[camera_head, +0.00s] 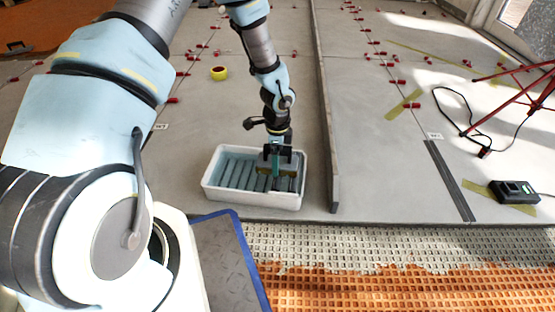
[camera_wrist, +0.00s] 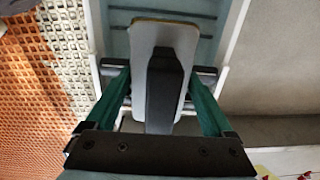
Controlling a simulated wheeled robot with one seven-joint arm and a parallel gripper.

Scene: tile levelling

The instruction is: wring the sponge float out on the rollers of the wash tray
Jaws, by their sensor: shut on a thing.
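The white wash tray (camera_head: 251,201) stands on the grey tiled floor, with pale blue water and several dark rollers (camera_head: 233,174) inside. My gripper (camera_head: 276,166) is over the right half of the tray and points down. Its green fingers are shut on the sponge float (camera_head: 291,168). In the wrist view, the float (camera_wrist: 143,62) shows a grey plate, a black handle between the fingers, and a thin yellowish sponge edge at the far end. The float is low, over the rollers. I cannot tell whether its sponge touches them, since the plate hides its underside.
A long upright grey strip (camera_head: 327,130) stands just right of the tray. An orange and grey grid mat (camera_head: 400,270) lies in front. A black device (camera_head: 514,192) and red tripod legs are at right.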

